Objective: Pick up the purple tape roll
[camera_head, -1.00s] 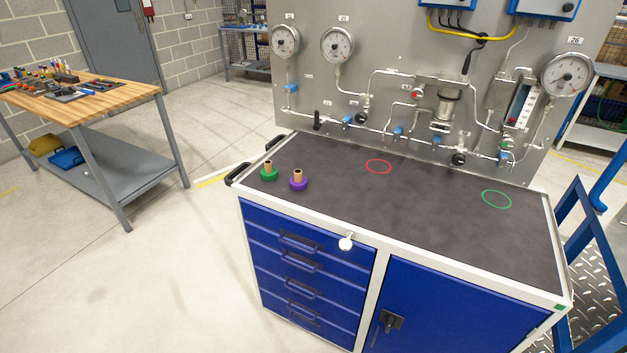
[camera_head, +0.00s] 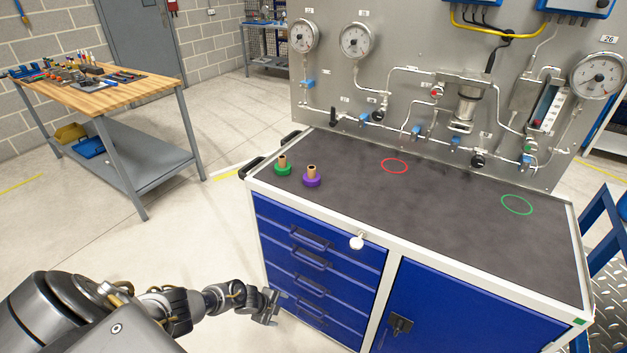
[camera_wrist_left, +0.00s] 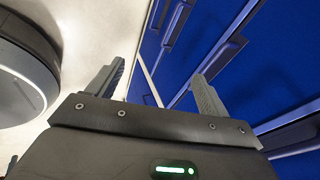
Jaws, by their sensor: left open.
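The purple tape roll (camera_head: 312,180) stands near the left end of the dark cabinet top (camera_head: 430,210), with a tan core rising from it. A green tape roll (camera_head: 282,169) of similar shape stands just to its left. My left gripper (camera_head: 271,306) is low in front of the blue drawers, below and to the left of the purple roll, well apart from it. In the left wrist view its two fingers (camera_wrist_left: 158,85) are spread with nothing between them, and blue drawer fronts show beyond. My right gripper is not in view.
Red (camera_head: 395,165) and green (camera_head: 517,204) rings mark the cabinet top. A gauge panel (camera_head: 400,90) rises along its back. A wooden workbench (camera_head: 110,95) stands left. The top's middle is clear.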

